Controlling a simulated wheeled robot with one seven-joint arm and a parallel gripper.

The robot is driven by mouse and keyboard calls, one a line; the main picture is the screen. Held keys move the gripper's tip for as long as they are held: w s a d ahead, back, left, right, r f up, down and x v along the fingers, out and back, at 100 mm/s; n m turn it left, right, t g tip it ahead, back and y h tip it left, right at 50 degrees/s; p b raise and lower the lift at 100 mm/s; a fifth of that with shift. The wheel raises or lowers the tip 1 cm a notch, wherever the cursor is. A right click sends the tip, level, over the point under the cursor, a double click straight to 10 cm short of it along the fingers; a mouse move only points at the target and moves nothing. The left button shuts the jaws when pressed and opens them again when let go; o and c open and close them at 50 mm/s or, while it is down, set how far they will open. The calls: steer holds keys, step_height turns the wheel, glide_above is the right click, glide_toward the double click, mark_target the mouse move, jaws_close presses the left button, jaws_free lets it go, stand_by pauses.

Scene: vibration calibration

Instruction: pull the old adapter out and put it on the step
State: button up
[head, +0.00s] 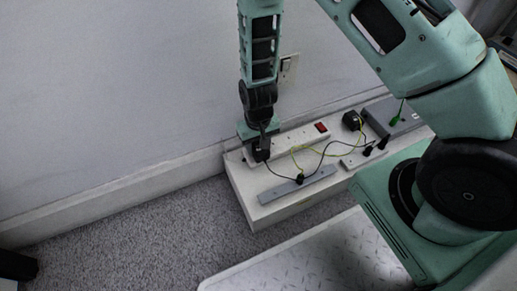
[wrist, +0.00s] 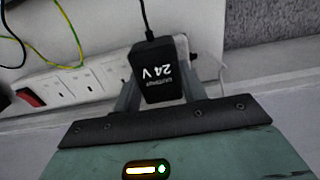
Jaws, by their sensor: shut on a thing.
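My gripper (head: 259,143) points down at the left end of a white power strip (head: 300,138) on the white step (head: 265,215). It is shut on a black adapter (head: 262,154). In the wrist view the adapter (wrist: 158,72) sits between the two fingers, its "24 V" label upside down, with a black cord leaving its far end. The strip (wrist: 75,82) shows empty sockets and a red switch (wrist: 29,97) beside it. Whether the adapter's pins are still in a socket is hidden.
A second black adapter (head: 352,120) stands farther right on the step, near a grey box (head: 393,116) with a green plug. A grey bar (head: 297,185) lies at the front. Black and yellow-green wires cross the middle. The wall is close behind.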

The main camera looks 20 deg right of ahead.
mark_target(258, 144)
steer(key=shift+r+p, duration=0.55)
steer(key=shift+p, duration=0.5)
stand_by(0.9)
steer(key=shift+r+p, duration=1.8)
steer(key=shift+p, duration=0.15)
steer(key=shift+f, duration=0.1)
steer(key=d+f, duration=0.1)
steer(key=d, duration=0.9)
steer(key=d+f+p, duration=0.1)
steer(key=d, duration=0.9)
steer(key=d+f, duration=0.2)
steer(key=d, duration=0.8)
steer(key=shift+s, duration=0.3)
steer(key=shift+f+b, duration=0.5)
steer(key=shift+f, duration=0.9)
steer(key=shift+f, duration=0.35)
